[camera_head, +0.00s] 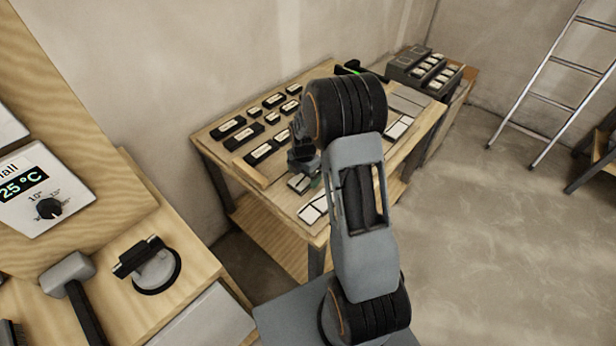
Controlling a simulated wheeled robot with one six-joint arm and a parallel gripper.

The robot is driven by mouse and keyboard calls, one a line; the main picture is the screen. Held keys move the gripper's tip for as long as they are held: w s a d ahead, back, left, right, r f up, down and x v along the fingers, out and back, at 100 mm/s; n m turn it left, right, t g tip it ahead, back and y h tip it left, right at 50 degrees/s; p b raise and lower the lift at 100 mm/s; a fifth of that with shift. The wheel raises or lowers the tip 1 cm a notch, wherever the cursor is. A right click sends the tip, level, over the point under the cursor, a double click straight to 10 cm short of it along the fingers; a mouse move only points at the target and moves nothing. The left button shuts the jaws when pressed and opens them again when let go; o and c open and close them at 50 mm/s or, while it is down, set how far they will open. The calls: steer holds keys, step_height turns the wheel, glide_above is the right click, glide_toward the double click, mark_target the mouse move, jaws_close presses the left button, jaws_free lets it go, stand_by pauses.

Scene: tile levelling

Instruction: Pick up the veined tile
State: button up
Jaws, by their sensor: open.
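My arm reaches over a wooden workbench (285,208), and my gripper (303,180) hangs low near its front left part. It is open, and my arm hides part of it. A small pale tile (298,184) lies right at the gripper's fingertips; I cannot tell whether they touch it. White tiles (314,209) lie near the bench's front edge, and more pale tiles (398,127) lie to the right, beyond my arm. Veining is too fine to make out, so I cannot tell which tile is the veined one.
Several black labelled holders (262,152) stand in rows on the bench's left half. A grey rack (425,70) stands at the back right. A nearer wooden bench at left holds a mallet (68,272) and a suction cup (155,268). A ladder (555,85) leans at far right.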

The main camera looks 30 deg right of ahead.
steer(key=shift+f, duration=0.2)
steer(key=shift+c, duration=0.3)
steer(key=c, duration=1)
steer(key=shift+r, duration=0.1)
